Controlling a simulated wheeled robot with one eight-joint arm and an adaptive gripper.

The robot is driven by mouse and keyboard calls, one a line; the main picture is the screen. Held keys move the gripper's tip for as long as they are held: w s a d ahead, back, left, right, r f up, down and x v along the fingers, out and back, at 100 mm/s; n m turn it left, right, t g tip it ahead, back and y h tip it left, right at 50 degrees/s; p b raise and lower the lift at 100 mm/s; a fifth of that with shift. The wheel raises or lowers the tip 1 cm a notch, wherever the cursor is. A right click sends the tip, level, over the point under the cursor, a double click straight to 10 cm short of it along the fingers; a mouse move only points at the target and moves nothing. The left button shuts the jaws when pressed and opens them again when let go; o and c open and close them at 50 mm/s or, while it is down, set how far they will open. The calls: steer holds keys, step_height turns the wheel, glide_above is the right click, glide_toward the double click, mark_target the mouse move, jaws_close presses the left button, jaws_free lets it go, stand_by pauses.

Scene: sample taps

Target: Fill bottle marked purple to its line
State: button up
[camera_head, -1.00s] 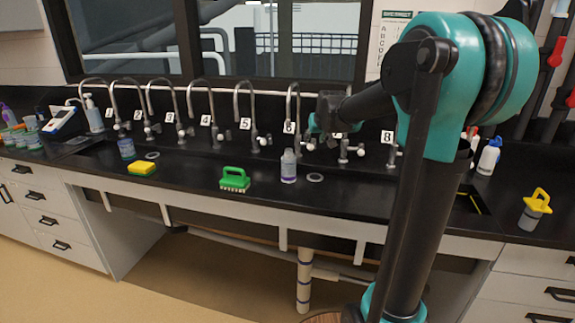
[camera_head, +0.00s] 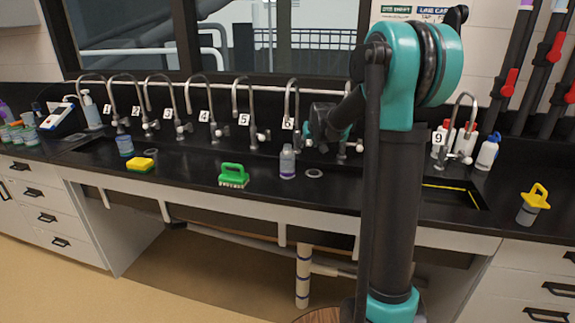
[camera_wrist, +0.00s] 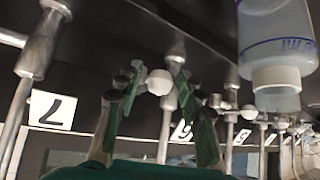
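The bottle with the purple marking (camera_head: 287,163) stands upright on the counter below the spout of tap 6 (camera_head: 291,88). It shows upside down at the top right of the wrist view (camera_wrist: 277,38), with a purple line and writing; its water level cannot be told. My gripper (camera_wrist: 152,84) is open beside tap 6. A round white tap knob (camera_wrist: 159,82) appears between its fingertips; contact cannot be told. In the head view, my arm partly hides the gripper. No running water can be made out.
Other numbered taps line the back. A sink opening (camera_head: 445,192) and yellow-topped container (camera_head: 531,205) are at right.

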steer(key=v, duration=0.8)
stand_by(0.4)
